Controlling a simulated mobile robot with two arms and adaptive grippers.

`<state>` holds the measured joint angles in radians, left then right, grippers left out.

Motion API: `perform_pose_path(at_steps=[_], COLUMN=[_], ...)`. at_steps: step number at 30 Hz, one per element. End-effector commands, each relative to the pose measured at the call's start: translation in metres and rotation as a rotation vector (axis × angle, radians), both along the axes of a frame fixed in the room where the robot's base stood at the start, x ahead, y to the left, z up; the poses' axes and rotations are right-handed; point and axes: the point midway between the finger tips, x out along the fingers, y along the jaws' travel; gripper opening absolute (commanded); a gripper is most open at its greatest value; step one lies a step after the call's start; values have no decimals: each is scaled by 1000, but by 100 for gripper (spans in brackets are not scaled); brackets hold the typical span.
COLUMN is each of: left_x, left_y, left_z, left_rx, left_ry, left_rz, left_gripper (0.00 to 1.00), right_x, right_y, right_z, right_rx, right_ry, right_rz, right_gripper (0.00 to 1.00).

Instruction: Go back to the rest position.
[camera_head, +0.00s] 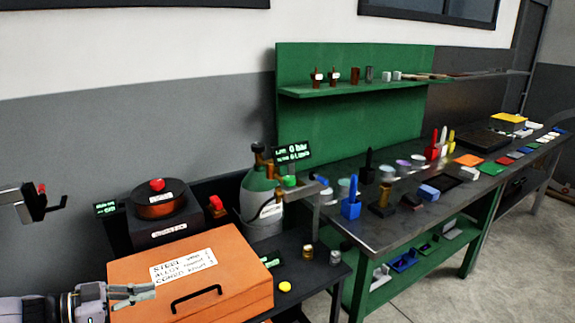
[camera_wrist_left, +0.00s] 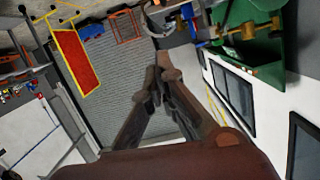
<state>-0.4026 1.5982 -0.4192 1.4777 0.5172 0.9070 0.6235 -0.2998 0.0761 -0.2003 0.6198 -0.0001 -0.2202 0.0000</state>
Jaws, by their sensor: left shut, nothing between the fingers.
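My left gripper (camera_head: 133,293) is at the lower left of the head view, in front of the orange box with a handwritten label. I cannot tell whether it touches the box. In the left wrist view its fingers (camera_wrist_left: 160,75) meet at the tips, shut, with nothing between them. My right gripper is not in view.
The orange box (camera_head: 225,270) stands at the lower left, near a round dark pot with a red knob (camera_head: 158,200) and a green-grey cylinder (camera_head: 262,200). A long dark bench (camera_head: 400,225) with many small parts runs right. Bare floor (camera_head: 510,255) lies at the lower right.

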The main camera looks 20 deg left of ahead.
Motion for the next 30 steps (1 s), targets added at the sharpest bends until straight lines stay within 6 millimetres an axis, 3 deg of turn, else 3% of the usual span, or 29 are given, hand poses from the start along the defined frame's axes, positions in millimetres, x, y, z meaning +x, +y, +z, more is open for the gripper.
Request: perform_pose_path(at_steps=[4, 7, 12, 16, 20, 24, 30], left_x=[-3, -10, -30, -47, -66, -90, -123], left_y=[-11, -36, -107, -161, -205, -237, -253], left_z=[-19, -58, -132, -165, -178, -175, -162], left_rx=[-2, 7, 63, 130, 201, 273, 343], left_ry=[21, 68, 186, 281, 381, 506, 666], left_rz=[23, 75, 188, 263, 336, 415, 493], left_gripper=[0, 0, 0, 0, 0, 0, 0], right_x=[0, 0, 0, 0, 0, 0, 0], right_y=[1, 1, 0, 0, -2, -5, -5], right_z=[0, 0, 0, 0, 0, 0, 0], right_rx=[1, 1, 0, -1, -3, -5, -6], right_ry=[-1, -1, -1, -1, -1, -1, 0], right_rz=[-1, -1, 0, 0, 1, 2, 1], right_gripper=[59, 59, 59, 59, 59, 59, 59])
